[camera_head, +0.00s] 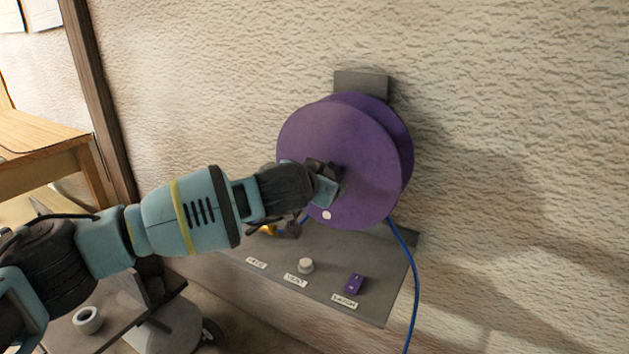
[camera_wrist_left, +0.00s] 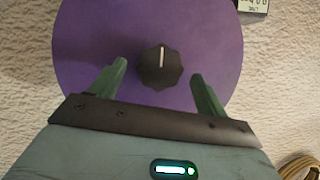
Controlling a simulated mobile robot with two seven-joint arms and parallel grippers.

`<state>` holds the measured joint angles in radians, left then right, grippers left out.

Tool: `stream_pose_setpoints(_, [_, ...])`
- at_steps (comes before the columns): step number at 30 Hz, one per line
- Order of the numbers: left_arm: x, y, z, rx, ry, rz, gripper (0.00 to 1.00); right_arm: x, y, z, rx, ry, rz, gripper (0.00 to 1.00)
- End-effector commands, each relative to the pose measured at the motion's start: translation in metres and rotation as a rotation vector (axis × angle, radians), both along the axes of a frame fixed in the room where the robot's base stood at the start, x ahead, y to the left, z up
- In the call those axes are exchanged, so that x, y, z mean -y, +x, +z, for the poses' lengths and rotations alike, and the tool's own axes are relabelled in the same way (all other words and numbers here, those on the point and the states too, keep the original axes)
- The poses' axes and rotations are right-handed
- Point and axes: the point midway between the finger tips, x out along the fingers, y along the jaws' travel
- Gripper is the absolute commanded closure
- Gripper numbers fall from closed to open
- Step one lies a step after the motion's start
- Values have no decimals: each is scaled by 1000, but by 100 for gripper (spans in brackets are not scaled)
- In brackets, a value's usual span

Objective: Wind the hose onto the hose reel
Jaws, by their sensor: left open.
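The purple hose reel (camera_head: 340,130) is mounted on the wall. Its round face fills much of the left wrist view (camera_wrist_left: 90,40). A dark ribbed knob (camera_wrist_left: 160,72) with a white mark sits on that face. My left gripper (camera_head: 328,180) is at the reel's face, and its arm hides the knob in the head view. In the left wrist view its two green fingers are apart, one on each side of the knob, with visible gaps. The blue hose (camera_head: 412,275) hangs from below the reel and runs down out of frame. My right gripper is not in view.
A grey shelf (camera_head: 325,260) under the reel carries a white knob (camera_head: 306,265), a purple switch block (camera_head: 353,283) and small labels. A yellow part (camera_head: 268,230) shows behind my arm. A wooden table (camera_head: 35,135) stands at the left. The wall right of the reel is clear.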

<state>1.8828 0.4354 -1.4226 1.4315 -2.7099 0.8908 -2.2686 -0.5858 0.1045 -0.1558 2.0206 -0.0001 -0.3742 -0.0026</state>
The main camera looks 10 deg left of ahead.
Motion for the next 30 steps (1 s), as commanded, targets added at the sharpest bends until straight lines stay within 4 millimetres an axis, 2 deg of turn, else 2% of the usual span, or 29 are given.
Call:
stream_pose_setpoints(3, [-3,-14,6,1,0,0,24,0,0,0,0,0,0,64])
stream_pose_setpoints(10, [-7,-33,13,0,0,1,24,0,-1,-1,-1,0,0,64])
stream_pose_setpoints(23, [-8,-39,16,0,-1,1,24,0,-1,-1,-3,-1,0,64])
stream_pose_setpoints(24, [-8,-39,15,-1,-1,1,30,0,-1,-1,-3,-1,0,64])
stream_pose_setpoints(26, [-6,-41,14,-8,-10,-4,38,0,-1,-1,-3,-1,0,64])
stream_pose_setpoints(30, [15,-53,0,-94,-110,-51,38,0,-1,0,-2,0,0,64])
